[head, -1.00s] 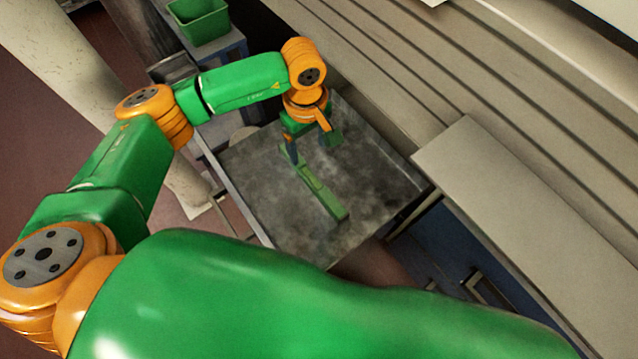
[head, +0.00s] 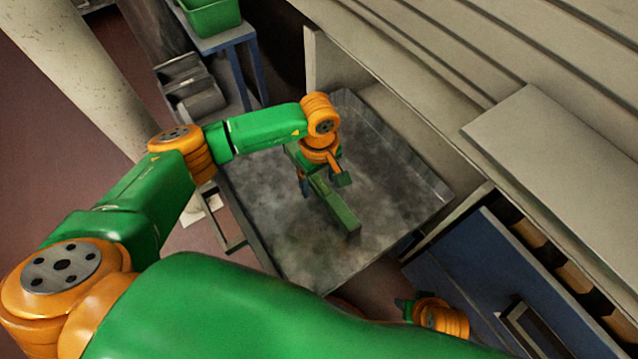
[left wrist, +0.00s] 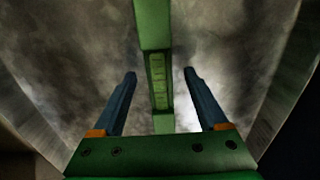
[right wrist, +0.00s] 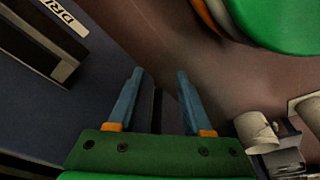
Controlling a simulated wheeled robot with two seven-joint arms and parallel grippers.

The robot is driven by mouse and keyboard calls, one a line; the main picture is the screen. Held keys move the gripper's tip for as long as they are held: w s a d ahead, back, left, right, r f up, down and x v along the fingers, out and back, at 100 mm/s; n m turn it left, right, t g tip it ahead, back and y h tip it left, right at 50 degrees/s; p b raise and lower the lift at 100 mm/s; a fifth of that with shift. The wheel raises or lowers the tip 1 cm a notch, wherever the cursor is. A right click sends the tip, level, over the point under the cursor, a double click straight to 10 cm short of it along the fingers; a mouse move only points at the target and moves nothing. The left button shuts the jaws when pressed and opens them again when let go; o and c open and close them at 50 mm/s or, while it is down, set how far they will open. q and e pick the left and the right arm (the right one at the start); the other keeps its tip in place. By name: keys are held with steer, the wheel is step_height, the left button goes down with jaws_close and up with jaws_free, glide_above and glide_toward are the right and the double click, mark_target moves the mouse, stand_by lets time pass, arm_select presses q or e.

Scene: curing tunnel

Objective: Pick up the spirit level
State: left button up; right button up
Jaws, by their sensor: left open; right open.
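The spirit level is a long green bar (head: 342,212) lying in a grey metal tray (head: 280,232). In the left wrist view the level (left wrist: 154,28) runs away from the gripper, with a paler section between the fingers. My left gripper (head: 321,184) is over the level's middle or far part; the head view partly hides the level there. In the left wrist view its fingers (left wrist: 160,74) are open, one on each side of the bar, with gaps showing. My right gripper (head: 405,304) is low beside the blue cabinet. Its fingers (right wrist: 160,73) are open and empty.
The tray has raised walls around the level. A blue cabinet (head: 470,262) with a handle stands to the right, below a pale ledge (head: 545,150). A green bin (head: 212,14) sits on a blue-legged stand at the back. A pale column (head: 75,70) rises at left.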

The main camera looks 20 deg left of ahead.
arm_select(q)
jaws_close()
steer(key=shift+r, duration=0.15)
